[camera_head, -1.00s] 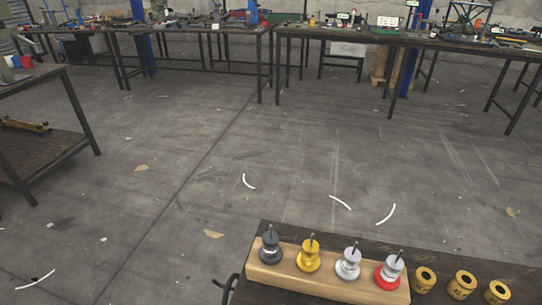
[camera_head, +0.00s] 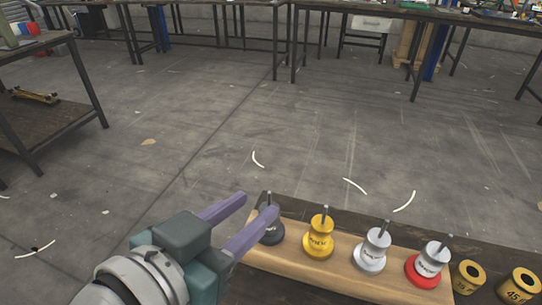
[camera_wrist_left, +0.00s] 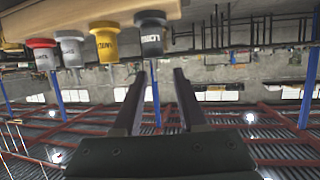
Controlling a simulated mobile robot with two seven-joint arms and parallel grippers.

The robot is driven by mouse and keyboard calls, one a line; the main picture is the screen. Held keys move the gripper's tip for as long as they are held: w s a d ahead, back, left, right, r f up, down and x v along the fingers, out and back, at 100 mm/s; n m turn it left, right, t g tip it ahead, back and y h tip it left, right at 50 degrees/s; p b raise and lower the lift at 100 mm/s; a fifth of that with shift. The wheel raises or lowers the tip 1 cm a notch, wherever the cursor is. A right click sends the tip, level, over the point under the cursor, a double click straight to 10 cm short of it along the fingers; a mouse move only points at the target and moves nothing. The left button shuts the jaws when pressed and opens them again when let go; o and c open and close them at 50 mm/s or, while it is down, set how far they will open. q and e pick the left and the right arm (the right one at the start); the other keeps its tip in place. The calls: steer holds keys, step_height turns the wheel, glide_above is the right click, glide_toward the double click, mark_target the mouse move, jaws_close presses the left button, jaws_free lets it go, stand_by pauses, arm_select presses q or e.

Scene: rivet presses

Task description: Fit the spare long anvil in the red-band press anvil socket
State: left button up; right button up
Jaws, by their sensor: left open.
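Several spool-shaped pieces with thin pins on top stand in a row on a wooden block (camera_head: 340,272). From left they are a dark piece (camera_head: 271,235), a yellow piece (camera_head: 319,240), a silver piece (camera_head: 374,250) and a silver piece with a red band (camera_head: 428,264) at its base. My left gripper (camera_head: 258,206) is open and empty, its purple fingers beside the dark piece. In the left wrist view the dark piece (camera_wrist_left: 152,36) is beyond the open fingers (camera_wrist_left: 160,75), apart from them. I cannot tell which thing is the long anvil. My right gripper is out of view.
Yellow-and-black cylinders, one (camera_head: 519,285) marked 45, stand right of the block on a dark table (camera_head: 300,209). Open concrete floor lies beyond. Long workbenches (camera_head: 350,8) stand at the back, and another bench (camera_head: 40,45) stands at the far left.

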mark_target(269, 202)
arm_select(q)
steer(key=shift+x, duration=1.1)
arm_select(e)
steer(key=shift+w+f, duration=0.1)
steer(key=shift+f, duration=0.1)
arm_select(q)
steer(key=x, duration=0.2)
steer(key=b+x, duration=0.1)
steer(key=x, duration=0.1)
steer(key=shift+d+f+b, duration=0.1)
steer(key=shift+d+b, duration=0.2)
steer(key=shift+d, duration=0.2)
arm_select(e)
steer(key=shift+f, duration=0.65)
arm_select(q)
steer(key=shift+w+d+f, duration=0.1)
steer(key=shift+w+d, duration=0.05)
steer(key=shift+w, duration=0.2)
jaws_close()
